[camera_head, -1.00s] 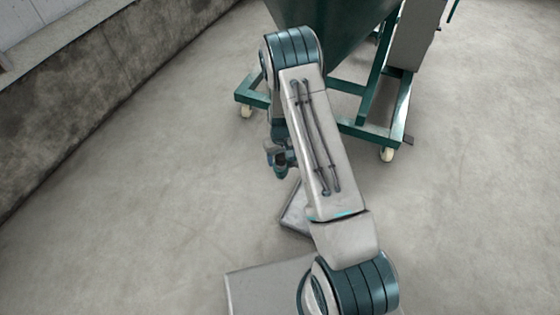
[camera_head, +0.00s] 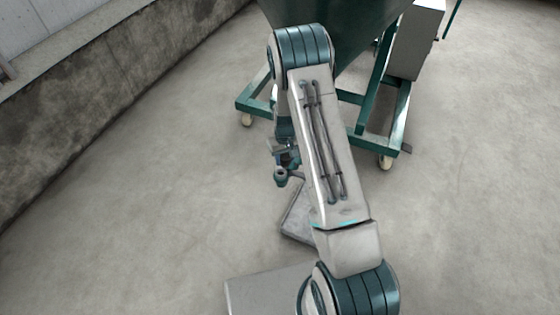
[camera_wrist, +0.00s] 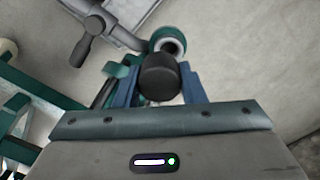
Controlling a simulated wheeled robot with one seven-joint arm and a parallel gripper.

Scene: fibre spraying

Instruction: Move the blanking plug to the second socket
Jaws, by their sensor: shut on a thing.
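My gripper (camera_wrist: 158,84) is shut on the black blanking plug (camera_wrist: 159,77), which sits between its blue fingers in the wrist view. Just beyond the plug is a round socket with a teal collar and pale mouth (camera_wrist: 169,43). The plug covers its lower edge in the picture, and I cannot tell whether they touch. A grey pipe (camera_wrist: 122,36) runs to this socket from the upper left. In the head view my gripper (camera_head: 286,156) is small and partly behind my arm; the plug cannot be made out there.
A grey lever-like part (camera_wrist: 88,42) sticks out from the pipe, left of the plug. The teal hopper (camera_head: 345,30) stands on a wheeled teal frame (camera_head: 365,135) with a grey box (camera_head: 415,40). A concrete wall (camera_head: 110,70) runs along the left.

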